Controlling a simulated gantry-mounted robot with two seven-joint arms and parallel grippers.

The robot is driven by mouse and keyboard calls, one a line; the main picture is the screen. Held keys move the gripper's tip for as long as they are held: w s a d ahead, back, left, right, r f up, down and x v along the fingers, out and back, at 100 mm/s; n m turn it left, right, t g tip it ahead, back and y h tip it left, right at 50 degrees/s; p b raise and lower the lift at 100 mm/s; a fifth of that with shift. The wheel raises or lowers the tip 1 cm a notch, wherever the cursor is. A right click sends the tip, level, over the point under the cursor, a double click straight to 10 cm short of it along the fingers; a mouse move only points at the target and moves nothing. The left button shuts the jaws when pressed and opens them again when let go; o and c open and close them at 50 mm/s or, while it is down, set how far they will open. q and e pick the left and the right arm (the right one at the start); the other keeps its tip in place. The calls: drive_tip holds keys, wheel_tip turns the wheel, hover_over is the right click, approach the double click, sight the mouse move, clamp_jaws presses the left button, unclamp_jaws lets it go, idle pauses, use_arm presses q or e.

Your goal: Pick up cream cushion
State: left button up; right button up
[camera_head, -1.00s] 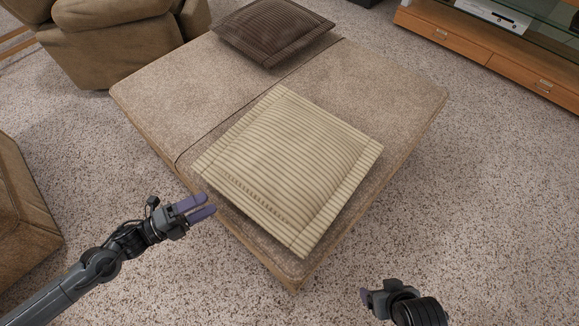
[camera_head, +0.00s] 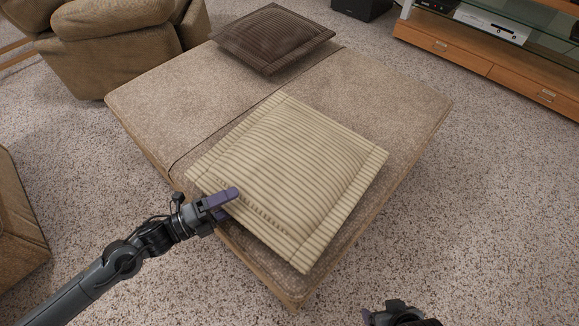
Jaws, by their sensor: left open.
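The cream cushion (camera_head: 290,170), ribbed with a flat border, lies on the near part of a brown ottoman (camera_head: 160,110). My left gripper (camera_head: 226,203) is open at the cushion's near left edge. One purple finger shows above the border; the other finger is mostly hidden, so I cannot tell whether it is under the cushion or whether either finger touches it. My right gripper (camera_head: 390,314) is at the bottom edge, apart from the cushion and partly cut off; its fingers do not show clearly.
A dark brown cushion (camera_head: 272,38) lies on the far end of the ottoman. A brown armchair (camera_head: 120,40) stands at the upper left, and another brown seat (camera_head: 18,215) at the left edge. A wooden media stand (camera_head: 480,60) is at the upper right. Carpet (camera_head: 470,200) is clear on the right.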

use_arm(q)
drive_tip(key=shift+x, duration=0.85)
drive_tip(key=c, duration=0.9)
drive_tip(key=shift+r, duration=0.15)
drive_tip(key=shift+c, duration=0.8)
drive_tip(key=shift+r, duration=0.1)
